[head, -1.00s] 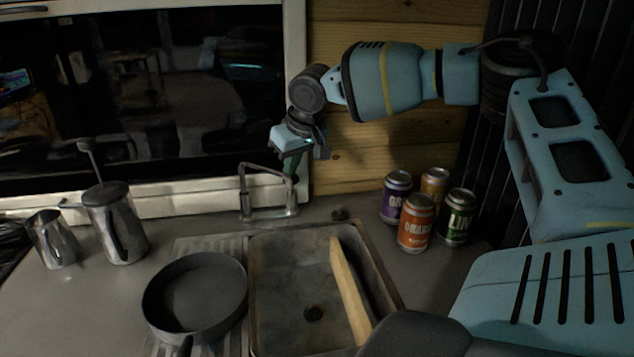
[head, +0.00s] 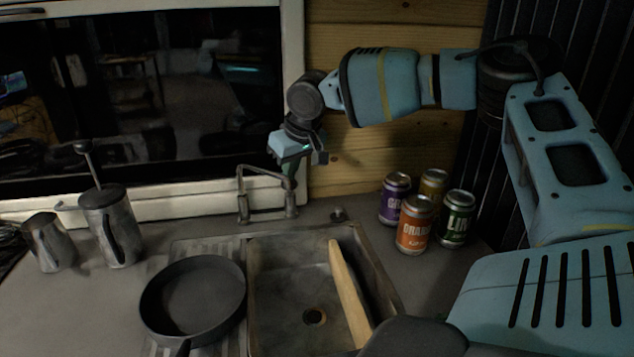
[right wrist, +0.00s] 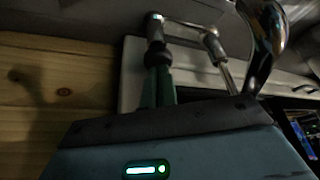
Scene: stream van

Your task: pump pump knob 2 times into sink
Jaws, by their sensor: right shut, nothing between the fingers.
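My right gripper (head: 290,172) is shut, with nothing held between its fingers. It reaches down from above to the top of the right post of the metal sink faucet (head: 266,213). In the right wrist view, its dark green fingers (right wrist: 157,72) end right at a small black knob (right wrist: 157,52) on the metal post, which I take as the pump knob. They look touching or nearly so; the exact contact is hard to tell. The sink (head: 285,295) lies in front of the faucet. It is empty of visible water. My left gripper is not in view.
A wooden board (head: 348,292) leans across the sink. A black pan (head: 192,298) lies at its left. A metal press pot (head: 110,226) and a jug (head: 48,242) stand farther left. Several cans (head: 416,224) stand right of the sink. A window (head: 150,95) is behind.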

